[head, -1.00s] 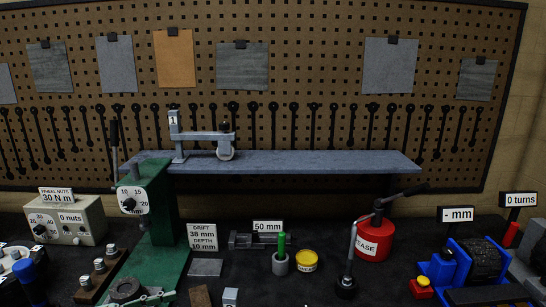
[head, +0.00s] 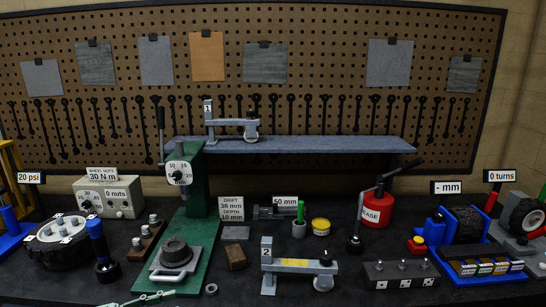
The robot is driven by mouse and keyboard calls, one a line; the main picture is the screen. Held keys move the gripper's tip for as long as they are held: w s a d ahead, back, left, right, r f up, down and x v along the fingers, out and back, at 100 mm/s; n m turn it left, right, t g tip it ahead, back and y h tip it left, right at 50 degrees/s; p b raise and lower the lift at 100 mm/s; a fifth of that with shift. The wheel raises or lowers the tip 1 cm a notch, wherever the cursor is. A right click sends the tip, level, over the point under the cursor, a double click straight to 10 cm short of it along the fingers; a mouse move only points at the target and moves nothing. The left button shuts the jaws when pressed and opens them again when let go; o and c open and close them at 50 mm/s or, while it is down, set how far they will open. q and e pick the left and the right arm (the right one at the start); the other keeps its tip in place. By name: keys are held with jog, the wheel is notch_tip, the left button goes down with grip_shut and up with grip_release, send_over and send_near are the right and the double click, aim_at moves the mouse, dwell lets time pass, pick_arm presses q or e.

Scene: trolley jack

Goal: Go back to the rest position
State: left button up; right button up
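Neither of my grippers shows in the head view, and no part of my arms is in sight. A small trolley jack labelled 1 (head: 228,122) stands on the grey raised shelf (head: 300,148). A second jack labelled 2 (head: 297,266) stands at the front of the dark bench, with a yellow label on its body. A green press (head: 197,190) stands left of the middle, with a dark ring and a grey handled plate on its base.
A wheel (head: 60,240) lies at the left beside a blue-handled tool (head: 99,243). A red grease can (head: 374,208) and a blue roller machine (head: 465,228) stand to the right. Pegboard closes the back.

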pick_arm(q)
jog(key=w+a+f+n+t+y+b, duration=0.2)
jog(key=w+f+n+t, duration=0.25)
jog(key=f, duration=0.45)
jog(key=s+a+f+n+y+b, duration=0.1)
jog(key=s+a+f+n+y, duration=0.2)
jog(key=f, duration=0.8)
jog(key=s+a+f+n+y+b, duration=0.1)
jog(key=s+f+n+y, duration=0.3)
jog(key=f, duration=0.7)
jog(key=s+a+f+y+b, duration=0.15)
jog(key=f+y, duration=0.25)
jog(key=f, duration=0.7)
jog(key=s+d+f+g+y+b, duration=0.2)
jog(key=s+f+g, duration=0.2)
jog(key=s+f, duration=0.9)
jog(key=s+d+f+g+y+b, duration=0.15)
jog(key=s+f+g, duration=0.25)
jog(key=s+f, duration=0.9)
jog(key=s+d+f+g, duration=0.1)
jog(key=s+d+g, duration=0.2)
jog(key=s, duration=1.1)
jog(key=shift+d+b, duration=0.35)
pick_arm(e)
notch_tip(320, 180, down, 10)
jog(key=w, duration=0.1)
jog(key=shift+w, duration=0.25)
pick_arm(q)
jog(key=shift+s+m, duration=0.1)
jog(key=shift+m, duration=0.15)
